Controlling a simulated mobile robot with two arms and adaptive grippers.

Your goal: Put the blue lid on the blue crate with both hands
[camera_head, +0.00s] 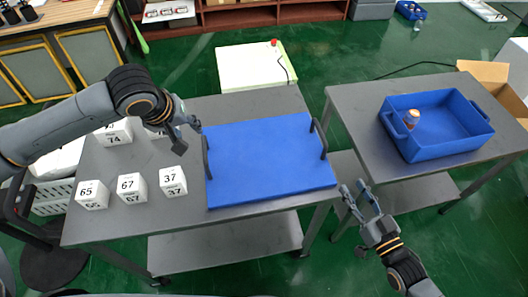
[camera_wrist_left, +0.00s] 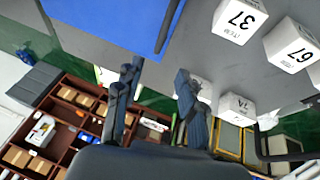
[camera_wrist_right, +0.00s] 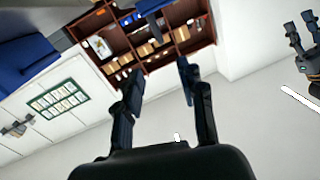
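The blue lid (camera_head: 265,160) lies flat on the grey left table, with a dark handle on its left side (camera_head: 206,157) and another on its right side (camera_head: 318,138). The blue crate (camera_head: 450,138) stands on the right table with a small bottle (camera_head: 411,118) inside it. My left gripper (camera_head: 190,138) is open and empty, just left of the lid's left handle; part of the lid shows in the left wrist view (camera_wrist_left: 110,22). My right gripper (camera_head: 360,196) is open and empty in front of the gap between the tables, right of and below the lid.
Several white numbered boxes (camera_head: 131,188) stand on the left table (camera_head: 110,225), left of the lid. The right table (camera_head: 362,110) has bare room left of the crate. A gap separates the tables. A cardboard box (camera_head: 487,72) stands behind the crate.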

